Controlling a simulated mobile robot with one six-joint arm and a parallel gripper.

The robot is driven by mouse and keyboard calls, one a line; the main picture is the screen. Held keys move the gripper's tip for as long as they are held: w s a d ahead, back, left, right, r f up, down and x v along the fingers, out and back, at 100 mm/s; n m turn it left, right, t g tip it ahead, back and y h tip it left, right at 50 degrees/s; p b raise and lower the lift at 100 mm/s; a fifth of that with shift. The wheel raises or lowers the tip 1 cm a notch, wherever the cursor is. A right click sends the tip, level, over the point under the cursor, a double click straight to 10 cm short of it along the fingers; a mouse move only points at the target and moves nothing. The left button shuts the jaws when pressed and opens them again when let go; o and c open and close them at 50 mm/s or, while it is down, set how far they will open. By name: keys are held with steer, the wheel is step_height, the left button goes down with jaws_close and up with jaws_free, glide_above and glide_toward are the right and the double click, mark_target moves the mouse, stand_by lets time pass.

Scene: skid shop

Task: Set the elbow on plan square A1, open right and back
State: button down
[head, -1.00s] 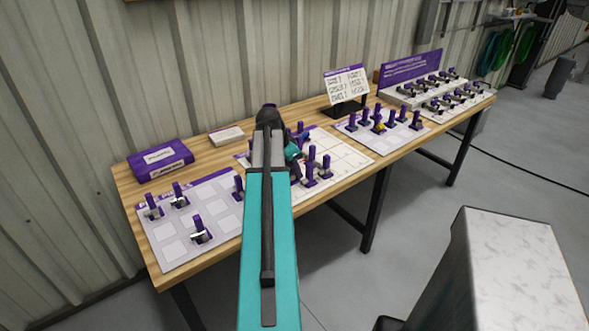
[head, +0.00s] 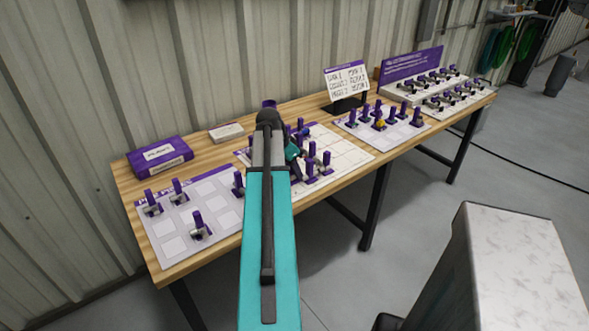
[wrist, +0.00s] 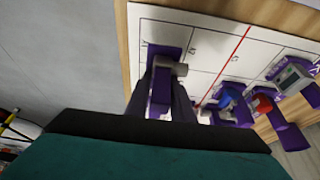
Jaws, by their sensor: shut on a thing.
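In the wrist view my gripper (wrist: 164,92) is shut on the elbow's purple upright handle. The elbow (wrist: 177,68) shows a short grey pipe end to the right of the handle. A purple base patch (wrist: 163,42) lies beyond it, over a square near the corner of the white gridded plan sheet (wrist: 205,48). I cannot tell whether the elbow touches the sheet. In the head view the plan sheet (head: 347,150) lies mid-table, and my arm hides the elbow and fingertips.
Other purple-handled fittings (wrist: 235,103) stand on the plan, right of a red line. In the head view, a left sheet (head: 215,222) holds several fittings, and another sheet (head: 358,132) stands right. A purple box (head: 160,157) and a sign (head: 346,84) are at the back.

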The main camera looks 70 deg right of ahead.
mark_target(294, 178)
steer(key=shift+f+b, duration=0.55)
steer(key=shift+f, duration=0.6)
steer(key=shift+f, duration=0.7)
stand_by(1.1)
steer(key=c, duration=1.5)
jaws_free()
steer(key=shift+o, duration=0.2)
steer(key=shift+r, duration=0.7)
steer(key=shift+r+p, duration=2.15)
steer(key=shift+r, duration=1.25)
steer(key=shift+s, duration=0.1)
